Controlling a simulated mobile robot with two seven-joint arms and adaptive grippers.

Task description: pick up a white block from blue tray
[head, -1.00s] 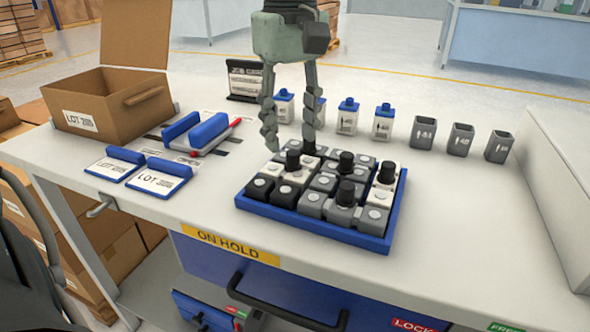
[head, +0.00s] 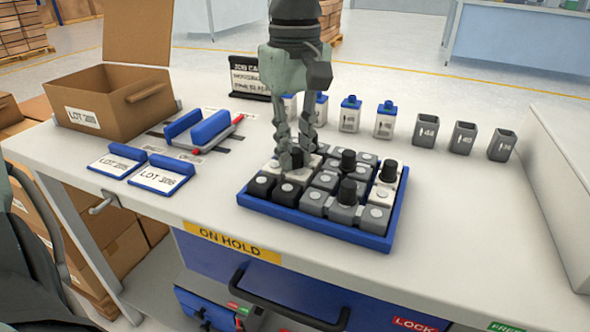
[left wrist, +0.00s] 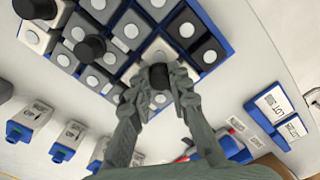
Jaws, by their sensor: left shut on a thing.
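The blue tray (head: 317,232) lies on the white workbench and holds several black, grey and white blocks; it also shows in the left wrist view (left wrist: 215,22). My left gripper (head: 295,158) is down at the tray's back left. Its fingers are closed around the black knob (left wrist: 158,77) of a white block (left wrist: 157,46), seen in the left wrist view. That block sits among its neighbours, and the fingers partly hide it. Another white block with a black knob (head: 388,172) stands at the tray's right side. My right gripper is not in view.
White bottles with blue caps (head: 350,114) and grey open cups (head: 463,138) stand behind the tray. A cardboard box (head: 105,105), a blue-handled holder (head: 208,130) and lot cards (head: 160,176) are at left. Bench to the tray's right is clear.

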